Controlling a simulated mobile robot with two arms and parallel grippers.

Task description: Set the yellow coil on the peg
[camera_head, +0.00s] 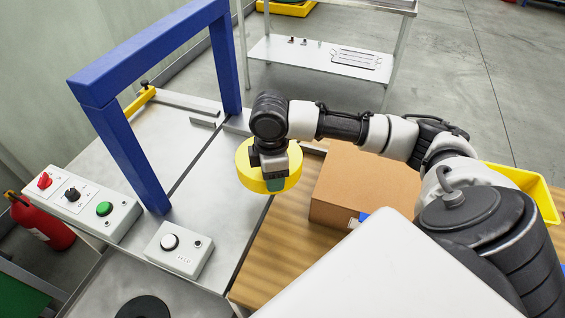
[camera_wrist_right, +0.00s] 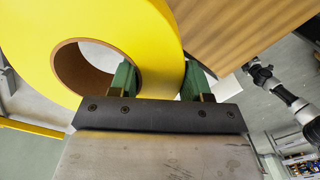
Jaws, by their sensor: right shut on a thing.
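The yellow coil (camera_head: 246,172) is a thick ring with a brown inner core. My right gripper (camera_head: 276,182) holds it over the seam between the grey metal table and the wooden top. In the right wrist view the green fingers (camera_wrist_right: 160,80) pinch the wall of the coil (camera_wrist_right: 120,25), one inside the hole and one outside. I cannot make out a peg for certain. A dark arm end (camera_wrist_right: 262,75) at the right of the wrist view may be my left gripper; its jaws are too small to read.
A blue gantry frame (camera_head: 130,158) stands left of the coil, with a yellow bar (camera_head: 140,101) behind it. A cardboard box (camera_head: 362,187) is right of the coil. A black disc (camera_head: 143,307) shows at bottom left.

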